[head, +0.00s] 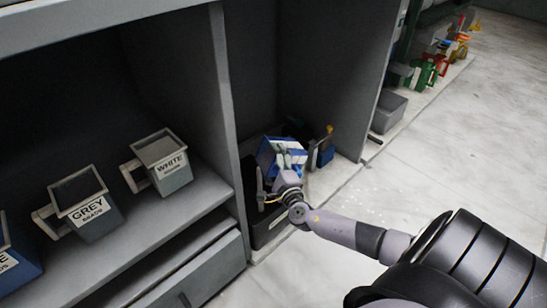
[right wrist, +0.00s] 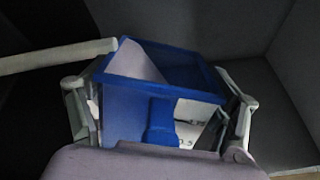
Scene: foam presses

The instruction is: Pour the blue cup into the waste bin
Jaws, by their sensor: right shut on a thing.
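A blue square cup (head: 268,153) is held tilted in my right gripper (head: 281,166), inside the dark bay beyond the shelf. In the right wrist view the blue cup (right wrist: 135,98) shows its open top and blue handle, with gripper fingers on both sides (right wrist: 160,118). A white sloping surface shows inside its rim; I cannot tell whether this is contents. A dark open container (head: 262,225) stands below the cup and may be the waste bin; no label shows. My left gripper is not in view.
A cup marked white (head: 170,178) and one marked grey (head: 92,218) stand on the shelf at left, with another blue cup (head: 14,268) cut off by the edge. A blue object (head: 323,155) stands behind my gripper. A grey box (head: 388,112) stands right of the partition.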

